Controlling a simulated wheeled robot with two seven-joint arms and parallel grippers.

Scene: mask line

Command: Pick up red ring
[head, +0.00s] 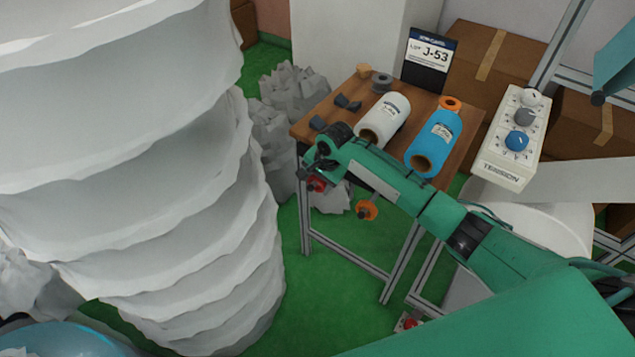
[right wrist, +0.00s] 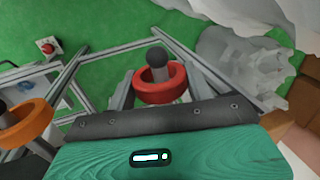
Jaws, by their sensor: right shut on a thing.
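The red ring (right wrist: 162,84) sits around a dark round-ended peg (right wrist: 157,57) in the right wrist view. In the head view the red ring (head: 317,184) shows small below the front left corner of the wooden table, partly hidden by my right gripper. My right gripper (head: 313,172) reaches down there at the end of the green arm. Its grey fingers (right wrist: 160,92) stand on both sides of the ring and are shut on it. My left gripper is not in view.
An orange ring (right wrist: 24,123) sits on a neighbouring peg; it also shows in the head view (head: 367,210). The wooden table (head: 333,107) bears a white roll (head: 384,118) and a blue roll (head: 434,140). A large white crumpled stack (head: 150,180) fills the left.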

